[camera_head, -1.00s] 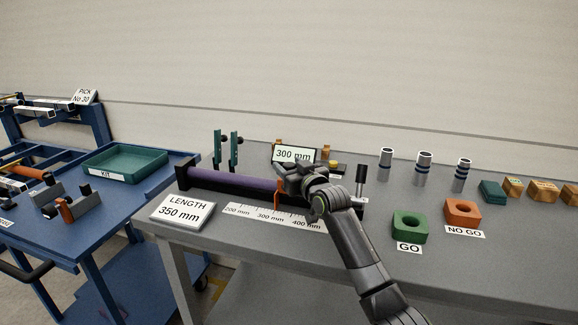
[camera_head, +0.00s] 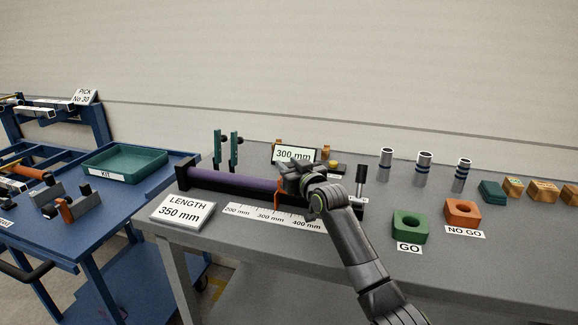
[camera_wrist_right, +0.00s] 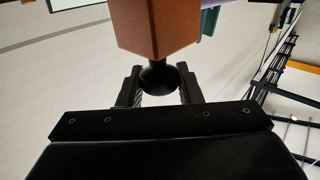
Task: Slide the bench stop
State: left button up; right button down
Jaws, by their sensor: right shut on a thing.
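The bench stop shows as a thin orange pointer (camera_head: 277,196) at the purple bar, close to the 300 mm mark of the white scale (camera_head: 272,218). In the right wrist view the stop is an orange block (camera_wrist_right: 160,24) with a black ball knob (camera_wrist_right: 159,76). My right gripper (camera_head: 290,178) is shut on this knob, with one finger on each side in the wrist view (camera_wrist_right: 159,88). The purple bar (camera_head: 235,184) lies along the black rail. A readout (camera_head: 293,155) shows 300 mm. A sign (camera_head: 183,208) reads LENGTH 350 mm. My left gripper is out of view.
A dark upright handle (camera_head: 361,173) stands at the rail's right end. A green GO block (camera_head: 410,236) and orange NO GO block (camera_head: 463,222) are to the right. Metal cylinders (camera_head: 424,167) stand behind. A blue cart with a green tray (camera_head: 125,175) is at left.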

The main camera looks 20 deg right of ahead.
jog(key=shift+s+d, duration=0.25)
jog(key=shift+d, duration=0.2)
jog(key=s+d, duration=0.1)
jog(key=d, duration=0.1)
jog(key=s+d+p, duration=0.1)
jog(key=s+d, duration=0.1)
jog(key=d, duration=0.1)
jog(key=s+d, duration=0.2)
jog(key=d, duration=0.1)
jog(key=shift+s+p, duration=0.25)
jog(key=shift+p, duration=0.05)
jog(key=shift+a, duration=0.1)
jog(key=c, duration=1.1)
grip_release()
jog(key=shift+o, duration=0.2)
jog(key=s+d, duration=0.3)
jog(key=s, duration=1.4)
jog(key=shift+d, duration=0.15)
